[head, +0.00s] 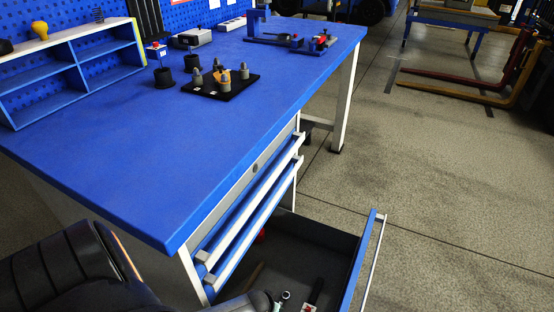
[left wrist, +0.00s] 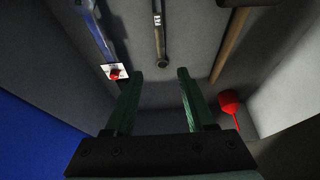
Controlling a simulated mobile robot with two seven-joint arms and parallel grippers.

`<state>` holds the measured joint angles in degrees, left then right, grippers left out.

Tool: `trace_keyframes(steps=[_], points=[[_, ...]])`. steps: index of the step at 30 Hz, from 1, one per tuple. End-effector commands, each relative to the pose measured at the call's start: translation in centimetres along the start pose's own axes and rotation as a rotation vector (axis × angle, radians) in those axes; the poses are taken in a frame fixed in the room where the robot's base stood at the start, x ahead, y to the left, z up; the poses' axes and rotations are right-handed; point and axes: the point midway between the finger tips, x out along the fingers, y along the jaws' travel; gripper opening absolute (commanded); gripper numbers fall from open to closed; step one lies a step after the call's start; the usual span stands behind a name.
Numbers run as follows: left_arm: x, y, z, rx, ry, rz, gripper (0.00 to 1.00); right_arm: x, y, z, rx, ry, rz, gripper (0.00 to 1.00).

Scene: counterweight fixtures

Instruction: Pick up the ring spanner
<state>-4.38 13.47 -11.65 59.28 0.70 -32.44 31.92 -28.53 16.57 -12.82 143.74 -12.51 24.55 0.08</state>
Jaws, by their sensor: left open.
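The ring spanner is a slim dark-grey tool with a white label on its shaft (left wrist: 158,30). In the left wrist view it lies on the drawer floor at top centre, its near ring end just beyond my fingertips. In the head view a ring end, apparently the spanner's (head: 286,295), shows at the bottom edge of the open drawer; the rest is cut off or hidden. My left gripper (left wrist: 160,75) has two green fingers spread apart with nothing between them. It points into the drawer, in line with the spanner. My right gripper is in neither view.
The open drawer (head: 370,255) also holds a brown-handled tool (left wrist: 232,40), a red-handled tool (left wrist: 230,103) and a blue tool (left wrist: 97,35) by a white plate with a red knob (left wrist: 115,73). The blue workbench (head: 180,150) overhangs the drawer's left side.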

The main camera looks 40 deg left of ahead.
Motion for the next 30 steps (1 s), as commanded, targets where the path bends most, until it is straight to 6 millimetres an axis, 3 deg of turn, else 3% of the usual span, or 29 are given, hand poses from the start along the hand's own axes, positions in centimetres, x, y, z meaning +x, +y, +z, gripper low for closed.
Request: trace_keyframes(steps=[12, 23, 30], points=[[6.4, -0.2, 0.4, -0.004, -0.007, -0.006, 0.55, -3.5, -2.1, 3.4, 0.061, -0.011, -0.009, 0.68], [7.9, -0.2, 0.2, -0.003, -0.006, -0.005, 0.55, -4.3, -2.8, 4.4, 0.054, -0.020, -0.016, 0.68], [10.7, -0.2, 0.0, -0.003, -0.004, -0.006, 0.55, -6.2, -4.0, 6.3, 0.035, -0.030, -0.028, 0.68]])
